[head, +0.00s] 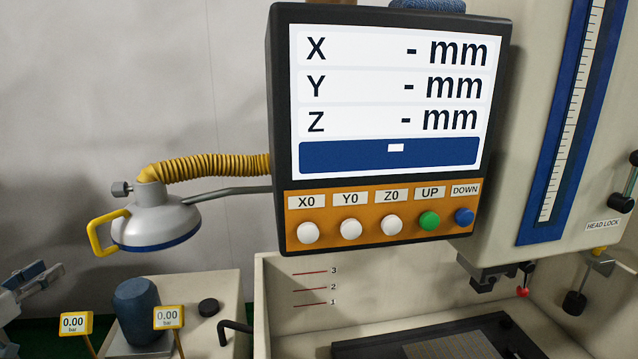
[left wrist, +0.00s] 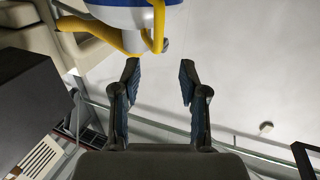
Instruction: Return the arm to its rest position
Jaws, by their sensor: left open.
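My left gripper (head: 36,276) shows at the left edge of the head view, grey with blue pads, beside the machine's left side. In the left wrist view my left gripper (left wrist: 160,74) is open, with its two fingers well apart and nothing between them. A lamp-like head with a yellow handle and blue rim (left wrist: 135,15) lies beyond the fingertips at the top of that view. The same round grey head (head: 158,220) hangs from a yellow hose in the head view, to the right of my left gripper and apart from it. My right gripper is not in view.
A display panel (head: 390,105) with X, Y and Z rows and several buttons fills the upper middle. A tank (head: 300,270) with level marks stands below it. Two yellow gauges (head: 76,323) and a dark blue cylinder (head: 140,305) stand near my left gripper.

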